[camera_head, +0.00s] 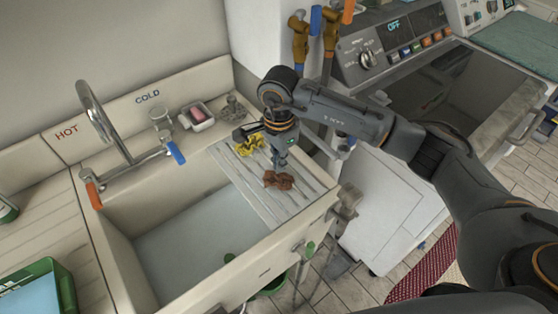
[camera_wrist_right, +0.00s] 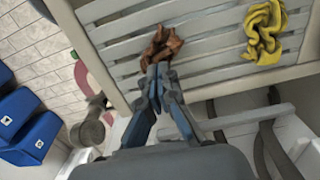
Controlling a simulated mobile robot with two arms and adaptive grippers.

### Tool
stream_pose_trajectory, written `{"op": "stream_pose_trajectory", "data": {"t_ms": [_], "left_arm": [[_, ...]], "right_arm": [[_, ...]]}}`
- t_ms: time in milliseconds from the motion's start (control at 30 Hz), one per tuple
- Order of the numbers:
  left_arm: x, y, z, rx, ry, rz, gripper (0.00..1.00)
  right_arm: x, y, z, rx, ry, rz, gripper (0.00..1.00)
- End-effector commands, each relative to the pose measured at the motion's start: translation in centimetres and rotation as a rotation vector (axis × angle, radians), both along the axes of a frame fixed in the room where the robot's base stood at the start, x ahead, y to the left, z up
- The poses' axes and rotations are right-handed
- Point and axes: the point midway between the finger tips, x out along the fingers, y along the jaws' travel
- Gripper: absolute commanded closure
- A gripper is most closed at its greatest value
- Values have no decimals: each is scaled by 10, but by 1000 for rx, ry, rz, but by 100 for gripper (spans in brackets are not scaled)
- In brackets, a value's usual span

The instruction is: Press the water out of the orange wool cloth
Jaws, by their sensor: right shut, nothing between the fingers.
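The orange-brown wool cloth (camera_head: 279,180) lies crumpled on the slatted draining board (camera_head: 262,204) beside the sink. In the right wrist view the cloth (camera_wrist_right: 160,48) lies just beyond my fingertips. My right gripper (camera_head: 282,163) is shut and empty, pointing down just above or beside the cloth; I cannot tell if it touches. It also shows in the right wrist view (camera_wrist_right: 157,75). A yellow cloth (camera_head: 250,144) lies on the same board, further back, and shows in the right wrist view (camera_wrist_right: 265,32). My left gripper is not in view.
The sink (camera_head: 190,240) left of the board holds pale water. A tap (camera_head: 100,120), a glass (camera_head: 161,118) and a soap dish (camera_head: 197,117) stand along its back. A machine with dials (camera_head: 385,50) stands at the right. A green box (camera_head: 40,290) is at the lower left.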

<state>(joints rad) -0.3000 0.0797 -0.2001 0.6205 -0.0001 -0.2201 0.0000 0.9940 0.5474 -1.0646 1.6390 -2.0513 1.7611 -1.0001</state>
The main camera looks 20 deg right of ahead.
Motion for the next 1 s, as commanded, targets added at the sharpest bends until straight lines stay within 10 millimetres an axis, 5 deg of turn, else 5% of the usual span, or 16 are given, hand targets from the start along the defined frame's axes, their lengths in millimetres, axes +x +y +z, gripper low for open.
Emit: {"op": "stream_pose_trajectory", "data": {"t_ms": [1000], "left_arm": [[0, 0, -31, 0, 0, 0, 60]], "right_arm": [[0, 0, -32, -1, 0, 0, 100]]}}
